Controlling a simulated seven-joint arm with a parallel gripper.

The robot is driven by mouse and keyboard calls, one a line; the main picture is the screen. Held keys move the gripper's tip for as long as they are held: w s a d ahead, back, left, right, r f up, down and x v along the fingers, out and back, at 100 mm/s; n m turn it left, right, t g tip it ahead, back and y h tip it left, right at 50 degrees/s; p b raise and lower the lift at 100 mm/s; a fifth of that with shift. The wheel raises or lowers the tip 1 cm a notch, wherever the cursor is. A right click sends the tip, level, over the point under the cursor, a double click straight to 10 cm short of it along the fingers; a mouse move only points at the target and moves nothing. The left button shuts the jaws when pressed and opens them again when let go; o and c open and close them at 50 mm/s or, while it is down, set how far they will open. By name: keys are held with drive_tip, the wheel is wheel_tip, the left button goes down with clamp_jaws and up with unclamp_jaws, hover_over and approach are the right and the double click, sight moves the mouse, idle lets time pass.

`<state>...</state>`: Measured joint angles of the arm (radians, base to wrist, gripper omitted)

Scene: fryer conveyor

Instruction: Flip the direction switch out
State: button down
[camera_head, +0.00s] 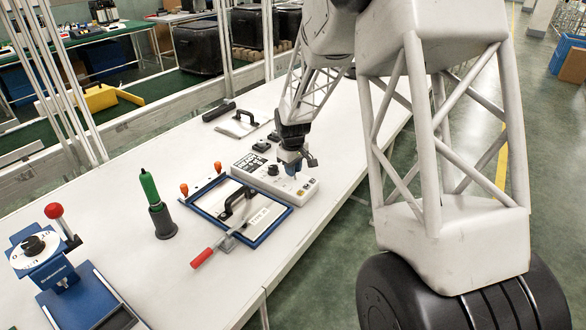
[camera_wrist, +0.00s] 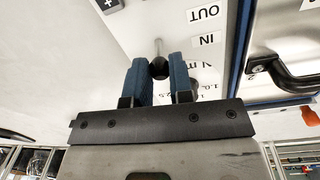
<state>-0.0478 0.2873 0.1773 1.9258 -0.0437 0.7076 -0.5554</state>
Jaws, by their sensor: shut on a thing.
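The direction switch (camera_wrist: 158,67) is a small lever with a thin metal stem and a round black knob, seen in the wrist view. Its stem rises from the pale panel of the control box (camera_wrist: 150,20). The printed words OUT and IN are on the panel to the right of the stem. My gripper (camera_wrist: 160,72) is shut on the knob, with one blue finger on each side. In the head view, my gripper (camera_head: 291,163) is over the light control box (camera_head: 303,187), and it hides the switch. I cannot tell which way the lever leans.
A blue-framed tray (camera_head: 281,217) with a black handle lies in front of the box. Table space behind the box is partly clear.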

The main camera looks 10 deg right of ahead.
drive_tip(key=shift+s, duration=0.15)
drive_tip(key=shift+s+d+t+y, duration=0.3)
drive_tip(key=shift+d+t+y, duration=0.05)
drive_tip(key=shift+t+y, duration=0.4)
drive_tip(key=shift+s+d+t+y, duration=0.25)
drive_tip(key=shift+d+t+y, duration=0.05)
drive_tip(key=shift+t+y, duration=0.4)
drive_tip(key=shift+s+d+f+t+y, duration=0.1)
drive_tip(key=shift+s+d+t+y, duration=0.1)
drive_tip(key=shift+t+y, duration=0.35)
drive_tip(key=shift+s+d+t+y, duration=0.15)
drive_tip(key=shift+d+t+y, duration=0.05)
drive_tip(key=shift+t+y, duration=0.25)
drive_tip(key=c, duration=1)
unclamp_jaws()
drive_tip(key=shift+s+d, duration=0.1)
drive_tip(key=shift+s, duration=0.05)
drive_tip(key=v, duration=0.7)
drive_tip(key=shift+s+d, duration=0.2)
drive_tip(key=shift+s, duration=0.05)
